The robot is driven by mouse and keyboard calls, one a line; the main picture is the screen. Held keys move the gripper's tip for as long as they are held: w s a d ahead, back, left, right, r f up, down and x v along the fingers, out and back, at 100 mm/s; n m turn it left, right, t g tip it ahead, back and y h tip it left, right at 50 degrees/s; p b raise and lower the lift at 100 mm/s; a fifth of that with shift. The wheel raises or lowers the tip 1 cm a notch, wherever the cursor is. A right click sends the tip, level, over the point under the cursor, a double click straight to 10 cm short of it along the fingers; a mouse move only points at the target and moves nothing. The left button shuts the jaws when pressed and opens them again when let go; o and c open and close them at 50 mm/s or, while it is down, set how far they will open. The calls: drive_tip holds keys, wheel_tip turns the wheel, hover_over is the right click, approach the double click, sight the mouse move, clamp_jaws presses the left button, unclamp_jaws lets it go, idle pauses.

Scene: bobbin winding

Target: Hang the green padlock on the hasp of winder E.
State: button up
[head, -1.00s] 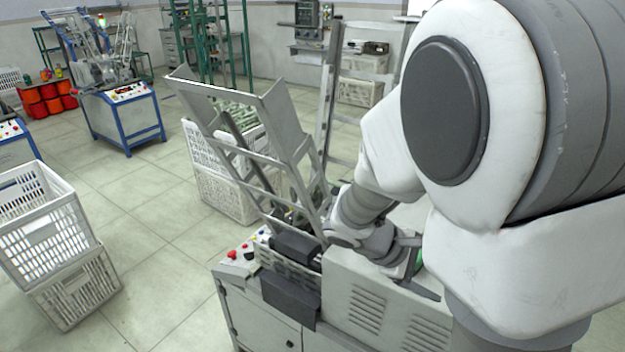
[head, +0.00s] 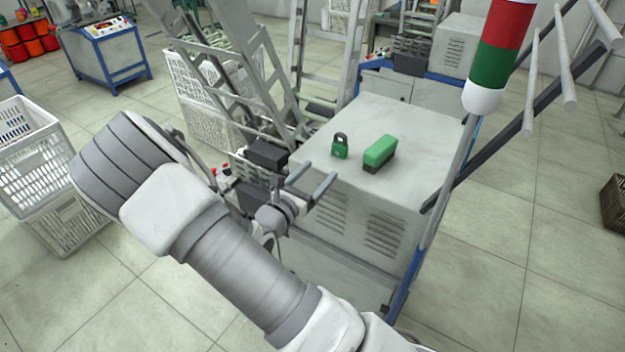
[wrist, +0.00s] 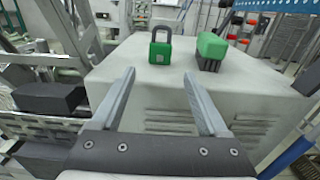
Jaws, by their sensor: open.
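The green padlock (head: 340,149) with a dark shackle stands upright on the light grey cabinet top (head: 415,112). In the wrist view the padlock (wrist: 160,54) is straight ahead, beyond my fingertips, with its shackle up. My gripper (head: 322,175) is open and empty, near the cabinet's left front edge, pointing towards the padlock. The wrist view shows its two fingers (wrist: 159,73) spread apart, with the padlock between their lines but not touched. I cannot make out a hasp or a letter E on any machine.
A green and black block-like object (head: 380,152) lies just right of the padlock. A black block (head: 267,153) and a metal frame stand left of my gripper. A red, green and white pole (head: 492,62) rises at the right. White crates (head: 30,150) stand at far left.

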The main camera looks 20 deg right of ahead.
sight(337, 152)
drive_tip(key=shift+b+x, duration=0.75)
drive_tip(key=shift+x, duration=3.75)
clamp_jaws()
drive_tip(key=shift+r+p, duration=2.1)
drive_tip(key=shift+r, duration=0.45)
drive_tip(key=shift+r, duration=0.15)
wheel_tip(337, 152, up, 7)
drive_tip(key=p, duration=0.4)
drive_tip(key=s+a+f+n+t+y+b, duration=0.2)
drive_tip(key=s+a+f+y, duration=0.1)
drive_tip(key=a+f, duration=0.3)
drive_tip(key=s+a+f+n+t+y+b, duration=0.2)
drive_tip(key=s+a+f, duration=0.3)
drive_tip(key=a+f, duration=0.2)
drive_tip(key=shift+s+a+n+t+y, duration=0.3)
drive_tip(key=shift+a+t+y, duration=0.1)
drive_tip(key=shift+a, duration=0.55)
